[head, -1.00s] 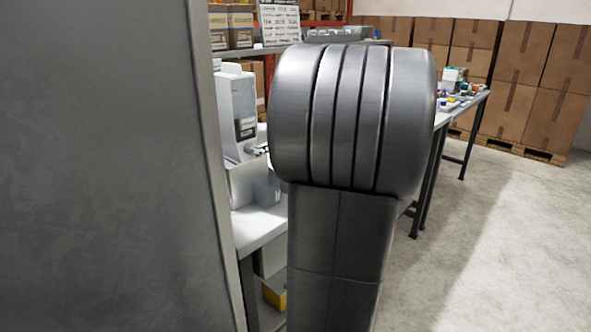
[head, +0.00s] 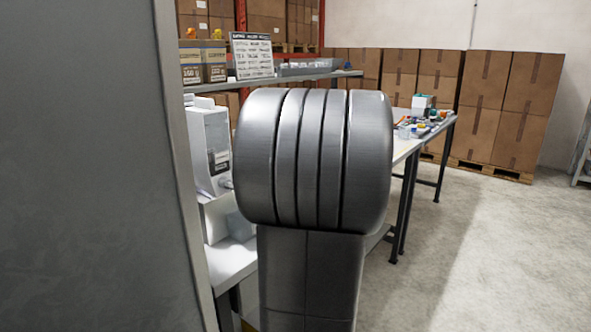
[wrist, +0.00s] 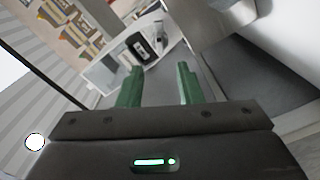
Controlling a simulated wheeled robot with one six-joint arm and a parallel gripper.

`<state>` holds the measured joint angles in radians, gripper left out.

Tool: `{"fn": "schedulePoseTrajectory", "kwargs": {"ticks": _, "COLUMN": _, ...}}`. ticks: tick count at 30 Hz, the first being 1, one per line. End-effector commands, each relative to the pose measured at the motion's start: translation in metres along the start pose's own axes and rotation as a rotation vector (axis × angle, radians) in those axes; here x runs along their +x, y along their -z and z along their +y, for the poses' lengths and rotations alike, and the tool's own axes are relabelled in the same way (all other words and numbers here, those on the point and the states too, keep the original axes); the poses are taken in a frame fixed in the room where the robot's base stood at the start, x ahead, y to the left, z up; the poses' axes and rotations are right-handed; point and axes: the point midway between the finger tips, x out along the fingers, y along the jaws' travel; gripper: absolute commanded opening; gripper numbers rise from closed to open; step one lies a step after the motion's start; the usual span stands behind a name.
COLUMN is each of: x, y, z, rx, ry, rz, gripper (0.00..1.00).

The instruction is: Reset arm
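My gripper (wrist: 159,72) shows in the wrist view as two green fingers standing well apart, with nothing between them. It is not visible in the head view, where a thick grey link of my arm fills the middle. Beyond the fingers in the wrist view is a white unit with a black panel (wrist: 140,47), tilted in the picture. In the head view a white dispenser (head: 207,145) stands at the left on a workbench (head: 232,262), partly hidden behind my arm.
A shelf (head: 345,74) with boxes (head: 191,66) and a sign board (head: 252,56) is behind the bench. A table (head: 404,150) with small items extends back right. Stacked cartons (head: 485,90) line the wall. The floor (head: 480,245) at right is clear.

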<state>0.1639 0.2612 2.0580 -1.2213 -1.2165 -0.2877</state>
Motion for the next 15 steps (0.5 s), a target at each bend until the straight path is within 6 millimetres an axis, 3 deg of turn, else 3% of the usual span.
{"fn": "schedulePoseTrajectory", "kwargs": {"ticks": 15, "x": 0.079, "y": 0.001, "z": 0.000, "rx": -0.001, "ry": 0.001, "rz": 0.004, "gripper": 0.33}}
